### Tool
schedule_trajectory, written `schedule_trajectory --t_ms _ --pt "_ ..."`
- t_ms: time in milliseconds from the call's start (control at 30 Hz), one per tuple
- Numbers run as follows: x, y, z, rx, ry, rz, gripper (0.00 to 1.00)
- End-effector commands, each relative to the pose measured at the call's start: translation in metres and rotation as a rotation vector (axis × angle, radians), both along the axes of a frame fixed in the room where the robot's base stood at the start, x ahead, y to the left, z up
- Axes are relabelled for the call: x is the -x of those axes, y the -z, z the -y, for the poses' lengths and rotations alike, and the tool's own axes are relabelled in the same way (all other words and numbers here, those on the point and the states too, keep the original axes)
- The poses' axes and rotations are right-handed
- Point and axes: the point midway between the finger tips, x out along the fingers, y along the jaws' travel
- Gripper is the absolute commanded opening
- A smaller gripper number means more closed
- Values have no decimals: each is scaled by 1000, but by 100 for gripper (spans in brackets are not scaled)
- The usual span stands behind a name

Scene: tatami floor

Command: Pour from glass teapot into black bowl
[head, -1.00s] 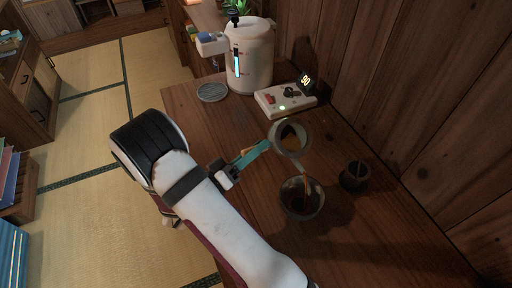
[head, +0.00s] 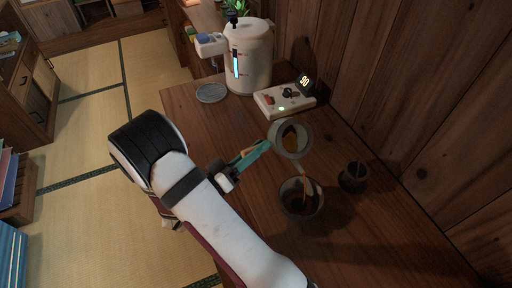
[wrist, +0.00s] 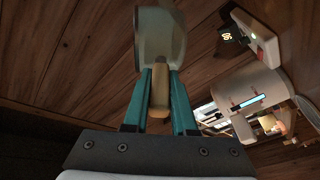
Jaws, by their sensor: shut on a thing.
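The glass teapot (head: 278,143) is tilted above the wooden counter, with amber liquid inside. It also shows at the top of the wrist view (wrist: 160,35). My gripper (head: 262,148), with teal fingers, is shut on the teapot's light wooden handle (wrist: 159,92). A thin brown stream runs from the teapot's spout into a round bowl (head: 287,207) just below. This bowl looks dark and partly see-through, and dark liquid lies in it. The spout is above the bowl's rim, apart from it. The bowl is out of sight in the wrist view.
A small dark cup (head: 354,177) with something thin in it stands right of the bowl. A white control box (head: 283,100) with a display reading 90 and a white kettle-like dispenser (head: 250,65) stand behind. A wooden wall (head: 420,110) closes the right side.

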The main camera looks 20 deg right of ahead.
Motion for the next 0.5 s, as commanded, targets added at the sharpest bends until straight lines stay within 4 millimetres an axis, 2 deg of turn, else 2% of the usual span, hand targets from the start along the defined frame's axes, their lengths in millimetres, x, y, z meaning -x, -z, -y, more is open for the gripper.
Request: schedule_trajectory --t_ms 500 --pt "3 -4 0 0 0 53 0"
